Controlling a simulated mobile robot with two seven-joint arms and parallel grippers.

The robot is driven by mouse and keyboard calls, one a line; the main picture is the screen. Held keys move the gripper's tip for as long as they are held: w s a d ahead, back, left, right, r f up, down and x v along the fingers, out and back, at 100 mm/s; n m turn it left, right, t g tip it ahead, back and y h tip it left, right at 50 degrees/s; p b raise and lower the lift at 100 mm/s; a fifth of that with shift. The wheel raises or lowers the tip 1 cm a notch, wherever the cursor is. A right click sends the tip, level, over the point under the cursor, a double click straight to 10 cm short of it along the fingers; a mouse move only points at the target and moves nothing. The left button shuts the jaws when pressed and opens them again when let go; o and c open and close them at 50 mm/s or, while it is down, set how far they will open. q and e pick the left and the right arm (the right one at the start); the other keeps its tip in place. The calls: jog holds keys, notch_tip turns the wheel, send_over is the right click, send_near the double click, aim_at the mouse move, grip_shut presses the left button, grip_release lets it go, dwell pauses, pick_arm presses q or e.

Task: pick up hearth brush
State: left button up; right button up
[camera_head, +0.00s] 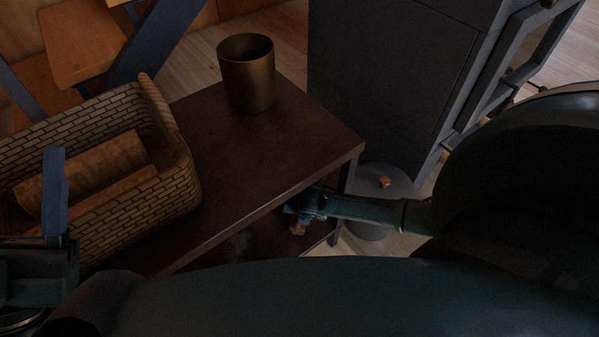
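I cannot make out a hearth brush with certainty. My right gripper (305,208) appears small and dark at the front edge of the dark side table (240,150), partly under its top. A small copper-brown piece (298,229) shows just below it; I cannot tell whether this is part of a brush or is held. My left gripper (55,195) is at the left edge, with one blue finger upright in front of the woven basket (120,222). Its other finger is not clear. My large dark arm parts hide much of the lower and right picture.
The basket on the table's left holds a log (85,172). A bronze cup (246,75) stands at the table's back. A dark stove-like cabinet (390,80) stands behind, with a round grey lidded container (385,182) by the table's right corner. The table's middle is clear.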

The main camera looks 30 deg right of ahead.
jog(key=shift+c, duration=0.5)
jog(key=c, duration=1.1)
jog(key=shift+r, duration=0.15)
